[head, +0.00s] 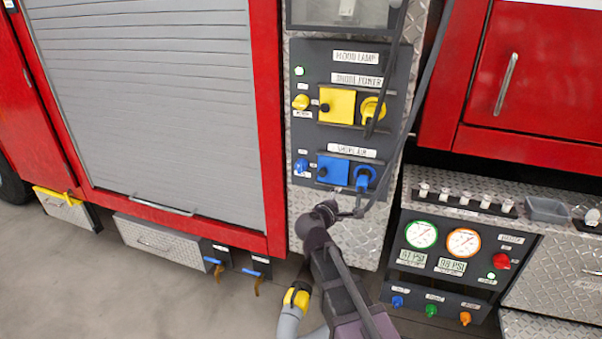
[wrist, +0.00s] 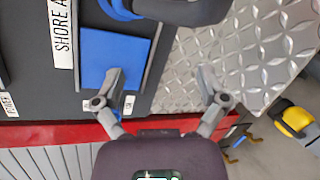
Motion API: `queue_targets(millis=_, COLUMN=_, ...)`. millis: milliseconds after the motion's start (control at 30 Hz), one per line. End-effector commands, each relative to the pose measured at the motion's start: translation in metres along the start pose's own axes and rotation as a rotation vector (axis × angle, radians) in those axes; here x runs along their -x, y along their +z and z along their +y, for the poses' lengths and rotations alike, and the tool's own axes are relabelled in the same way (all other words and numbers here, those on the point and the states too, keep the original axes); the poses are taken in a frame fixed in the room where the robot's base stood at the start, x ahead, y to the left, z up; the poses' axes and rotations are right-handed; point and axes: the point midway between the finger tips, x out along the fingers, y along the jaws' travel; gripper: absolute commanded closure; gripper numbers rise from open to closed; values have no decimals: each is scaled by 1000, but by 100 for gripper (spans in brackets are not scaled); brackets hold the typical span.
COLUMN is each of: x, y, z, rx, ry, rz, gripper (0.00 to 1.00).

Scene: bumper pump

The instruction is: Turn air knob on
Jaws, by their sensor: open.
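The small blue air knob (head: 302,165) is at the left of the SHORE AIR section (head: 352,150) in the head view, beside a blue square cover (head: 331,171). A round blue fitting (head: 364,178) is to its right. My gripper (head: 352,207) is in front of the panel's lower edge, below the cover. In the wrist view my gripper (wrist: 162,73) has its fingers spread and nothing between them. Its left finger overlaps the blue cover (wrist: 110,58) and the small labels beside it. I cannot make out the knob there, and contact cannot be told.
A yellow SHORE POWER section (head: 337,106) with its own knob is above. Dark cables or hoses hang along the panel's right side. A gauge panel (head: 440,257) with coloured knobs is at lower right. A grey shutter (head: 150,100) is at left. Clear floor lies at lower left.

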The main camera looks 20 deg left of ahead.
Motion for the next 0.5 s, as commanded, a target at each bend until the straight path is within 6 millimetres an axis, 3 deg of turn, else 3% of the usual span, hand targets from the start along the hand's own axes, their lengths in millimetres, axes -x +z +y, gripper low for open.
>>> queue_targets(millis=33, x=6, y=-24, z=9, rx=63, ry=58, rz=26, gripper=8)
queue_targets(millis=200, x=35, y=-81, z=41, rx=262, ry=239, rz=84, gripper=8)
queue_targets(millis=333, x=53, y=-109, z=56, rx=362, ry=331, rz=108, gripper=8)
queue_targets(millis=500, x=63, y=-123, z=63, rx=416, ry=380, rz=118, gripper=8)
